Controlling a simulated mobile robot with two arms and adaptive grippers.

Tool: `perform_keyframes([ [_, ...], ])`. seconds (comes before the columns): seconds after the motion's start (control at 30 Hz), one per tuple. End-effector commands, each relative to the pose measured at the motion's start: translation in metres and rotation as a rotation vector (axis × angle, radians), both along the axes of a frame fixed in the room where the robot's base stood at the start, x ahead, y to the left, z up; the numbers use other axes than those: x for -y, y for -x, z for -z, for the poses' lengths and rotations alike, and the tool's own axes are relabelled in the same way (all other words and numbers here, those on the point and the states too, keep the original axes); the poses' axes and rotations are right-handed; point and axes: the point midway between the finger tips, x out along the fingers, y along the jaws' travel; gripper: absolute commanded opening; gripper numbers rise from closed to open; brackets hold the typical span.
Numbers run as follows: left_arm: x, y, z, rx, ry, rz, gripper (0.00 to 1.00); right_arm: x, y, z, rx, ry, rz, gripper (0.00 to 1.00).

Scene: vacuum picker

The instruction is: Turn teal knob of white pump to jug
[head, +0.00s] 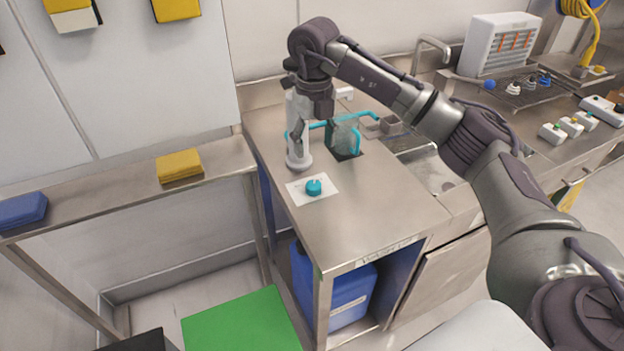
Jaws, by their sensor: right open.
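A teal knob (314,187) sits on a white plate (328,193) on the steel counter, in front of the white pump (299,155). The pump is a slim upright white column on a round foot, with teal tubing near its upper part. A translucent jug (344,136) with a teal handle stands behind it to the right, on a dark square. My right gripper (315,127) is open, points down and is over the pump and tubing, behind the knob and apart from it. It partly hides the pump's top. The knob's pointing direction is too small to read. My left gripper is out of view.
A sink (431,163) lies to the right of the jug, with a tap and a white rack (497,45) behind. A blue canister (345,300) stands under the counter. The counter in front of the knob is clear.

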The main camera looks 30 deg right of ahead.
Motion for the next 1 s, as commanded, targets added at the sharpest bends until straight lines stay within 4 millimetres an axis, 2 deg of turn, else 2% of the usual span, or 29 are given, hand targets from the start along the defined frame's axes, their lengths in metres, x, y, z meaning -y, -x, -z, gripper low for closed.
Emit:
perform_keyframes([
  [0.3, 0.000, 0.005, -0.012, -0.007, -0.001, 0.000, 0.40, -0.001, 0.002, 0.068, -0.006, -0.003, -0.003, 0.63],
  [0.5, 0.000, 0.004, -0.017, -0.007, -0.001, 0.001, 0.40, -0.002, 0.001, 0.102, -0.003, -0.005, -0.005, 0.63],
  [0.7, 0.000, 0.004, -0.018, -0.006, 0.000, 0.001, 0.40, -0.002, 0.001, 0.118, 0.000, -0.005, -0.005, 0.63],
  [1.0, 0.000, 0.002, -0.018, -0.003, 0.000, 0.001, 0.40, -0.002, 0.001, 0.121, 0.001, -0.005, -0.005, 0.63],
])
